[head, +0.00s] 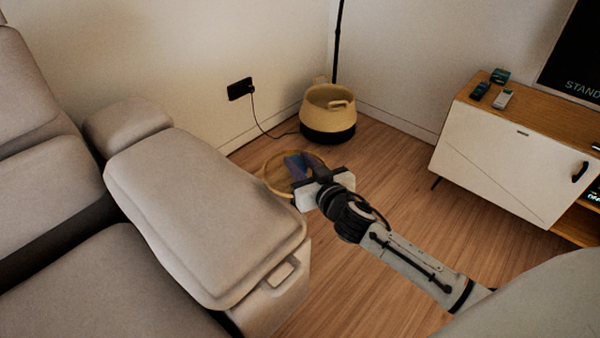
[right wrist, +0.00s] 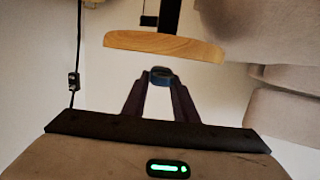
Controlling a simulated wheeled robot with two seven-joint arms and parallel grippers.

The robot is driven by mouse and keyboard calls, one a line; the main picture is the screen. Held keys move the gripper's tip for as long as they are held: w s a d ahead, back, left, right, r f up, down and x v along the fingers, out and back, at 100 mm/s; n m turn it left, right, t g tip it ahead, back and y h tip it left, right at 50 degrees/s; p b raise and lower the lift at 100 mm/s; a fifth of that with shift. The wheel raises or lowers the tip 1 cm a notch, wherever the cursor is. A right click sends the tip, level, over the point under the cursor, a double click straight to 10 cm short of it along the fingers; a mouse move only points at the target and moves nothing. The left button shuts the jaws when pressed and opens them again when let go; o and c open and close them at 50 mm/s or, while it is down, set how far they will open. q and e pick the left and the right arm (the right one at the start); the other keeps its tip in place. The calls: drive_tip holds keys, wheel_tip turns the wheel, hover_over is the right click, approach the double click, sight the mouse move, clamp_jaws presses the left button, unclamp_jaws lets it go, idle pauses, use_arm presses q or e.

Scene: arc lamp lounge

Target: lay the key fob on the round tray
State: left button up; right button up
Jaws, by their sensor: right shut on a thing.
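The round tray (head: 275,172) is a pale wooden disc beside the sofa arm, partly covered by my right gripper in the head view. In the right wrist view a wooden disc, likely the tray (right wrist: 165,45), shows nearly edge-on beyond the fingertips. My right gripper (head: 298,163) reaches over the tray in the head view. It is shut on a small dark blue thing, which I take for the key fob (right wrist: 160,76), between its fingertips. The fob cannot be made out clearly in the head view. A gap shows between fob and disc in the wrist view. My left gripper is not in view.
A grey sofa (head: 200,205) stands close on the left. A two-tone basket (head: 328,112) stands behind the tray, near a black pole (head: 338,45). A cord runs from a black wall plate (head: 239,89). A white cabinet (head: 505,155) carries several small items. Wooden floor between is clear.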

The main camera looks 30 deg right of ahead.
drive_tip(key=shift+f, duration=1.2)
drive_tip(key=shift+b, duration=0.3)
drive_tip(key=shift+f, duration=0.25)
drive_tip(key=o, duration=1.1)
drive_tip(key=shift+r, duration=0.1)
drive_tip(key=shift+c, duration=0.2)
